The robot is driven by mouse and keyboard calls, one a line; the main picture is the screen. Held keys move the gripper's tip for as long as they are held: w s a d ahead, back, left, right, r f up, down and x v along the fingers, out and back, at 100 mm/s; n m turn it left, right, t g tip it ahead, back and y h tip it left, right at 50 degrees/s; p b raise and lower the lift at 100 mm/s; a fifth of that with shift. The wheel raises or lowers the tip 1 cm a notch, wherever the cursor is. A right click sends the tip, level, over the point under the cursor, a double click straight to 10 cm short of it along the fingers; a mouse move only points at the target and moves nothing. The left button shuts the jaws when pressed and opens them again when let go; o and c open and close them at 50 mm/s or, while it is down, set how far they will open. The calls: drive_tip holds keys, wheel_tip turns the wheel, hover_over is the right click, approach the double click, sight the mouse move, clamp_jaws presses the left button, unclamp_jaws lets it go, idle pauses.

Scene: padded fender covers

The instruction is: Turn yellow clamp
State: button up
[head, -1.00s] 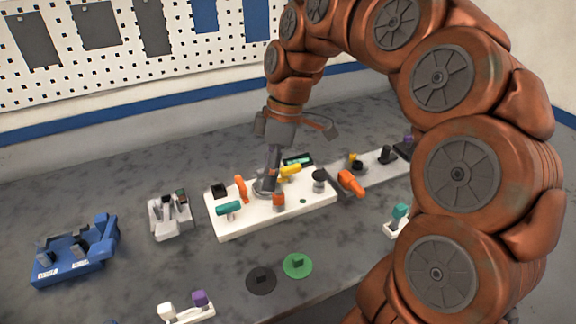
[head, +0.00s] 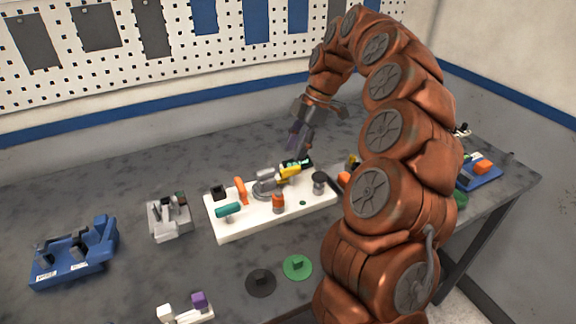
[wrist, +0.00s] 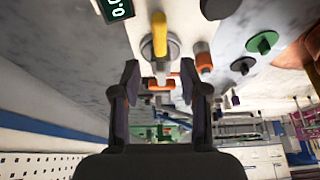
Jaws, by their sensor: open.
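The yellow clamp (head: 289,172) is a short yellow handle on a grey round mount on the white board, near its back edge. In the wrist view the yellow clamp (wrist: 160,34) stands ahead of my fingers, with its grey round base around its lower end. My gripper (head: 299,146) is behind and above the board, near the yellow clamp but apart from it. In the wrist view my gripper (wrist: 160,82) has its two fingers spread wide with nothing held between them. An orange part lies beyond the gap.
The white board (head: 240,230) also carries an orange handle (head: 241,190), a teal handle (head: 228,210), an orange-red knob (head: 278,203) and a dark knob (head: 319,181). A small display (head: 297,164) sits behind the yellow clamp. A grey fixture (head: 169,220) and a blue fixture (head: 75,262) stand left.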

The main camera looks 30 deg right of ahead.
sight(287, 169)
drive_tip(key=shift+p+x, duration=0.65)
drive_tip(key=shift+x, duration=2.45)
clamp_jaws()
